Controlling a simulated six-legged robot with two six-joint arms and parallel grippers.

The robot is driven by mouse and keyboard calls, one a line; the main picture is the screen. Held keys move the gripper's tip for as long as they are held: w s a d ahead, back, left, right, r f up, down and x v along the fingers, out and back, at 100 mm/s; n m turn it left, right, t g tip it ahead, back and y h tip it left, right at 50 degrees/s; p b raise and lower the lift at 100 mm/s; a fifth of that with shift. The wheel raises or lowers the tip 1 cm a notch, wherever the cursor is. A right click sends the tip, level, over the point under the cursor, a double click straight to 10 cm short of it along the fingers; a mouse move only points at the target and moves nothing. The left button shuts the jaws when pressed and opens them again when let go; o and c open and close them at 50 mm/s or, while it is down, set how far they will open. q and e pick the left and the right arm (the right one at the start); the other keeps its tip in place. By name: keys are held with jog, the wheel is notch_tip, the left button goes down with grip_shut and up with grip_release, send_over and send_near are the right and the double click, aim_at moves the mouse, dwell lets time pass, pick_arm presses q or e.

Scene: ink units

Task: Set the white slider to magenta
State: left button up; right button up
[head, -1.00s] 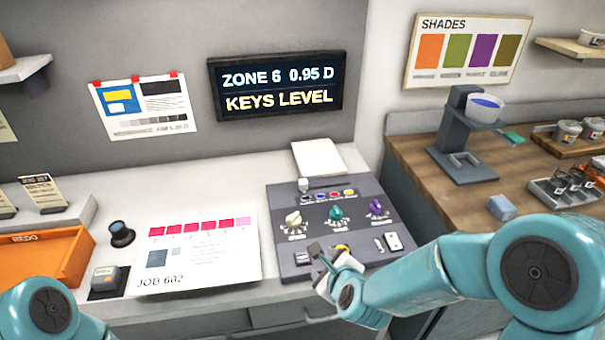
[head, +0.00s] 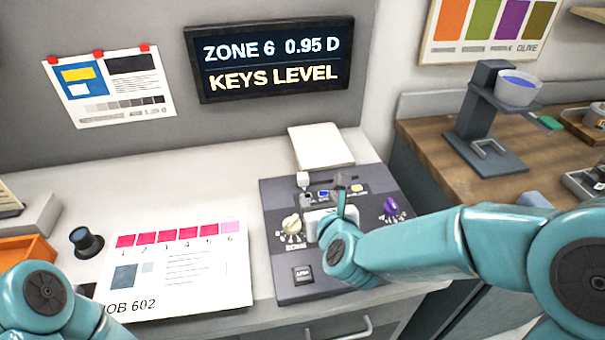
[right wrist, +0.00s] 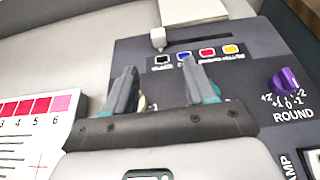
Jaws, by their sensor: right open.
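The white slider (head: 303,180) stands at the left end of its dark slot on the grey control panel (head: 275,262). In the right wrist view the white slider (right wrist: 157,38) sits above the black label (right wrist: 162,60). To its right are a blue label, the red magenta label (right wrist: 207,52) and a yellow label. My right gripper (head: 341,182) is open over the panel, nearer to me than the slot. In its own view the fingers (right wrist: 156,80) are apart, with the slider beyond them and touching neither. In the head view the gripper hides part of the label row.
A white knob (head: 291,224) and a purple knob (head: 390,208) flank my right gripper. A white pad (head: 321,147) lies behind the panel. A job card (head: 190,265) lies to its left. A grey stand (head: 482,120) is on the wooden counter.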

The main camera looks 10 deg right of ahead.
aim_at(304, 178)
jog(key=shift+w+a, duration=0.1)
jog(key=shift+w, duration=0.1)
jog(key=shift+w+a, duration=0.15)
jog(key=shift+w, duration=0.05)
jog(key=shift+w+f+p, duration=0.1)
jog(key=shift+w+p, duration=0.2)
jog(key=shift+w, duration=0.1)
jog(key=p+x, duration=0.3)
jog(key=x, duration=1)
jog(key=shift+w+f, duration=0.15)
jog(key=shift+w, duration=0.1)
jog(key=shift+w+f+p, duration=0.2)
jog(key=shift+w+p, duration=0.15)
jog(key=shift+w, duration=0.05)
jog(key=shift+s, duration=0.1)
jog(key=shift+c, duration=0.3)
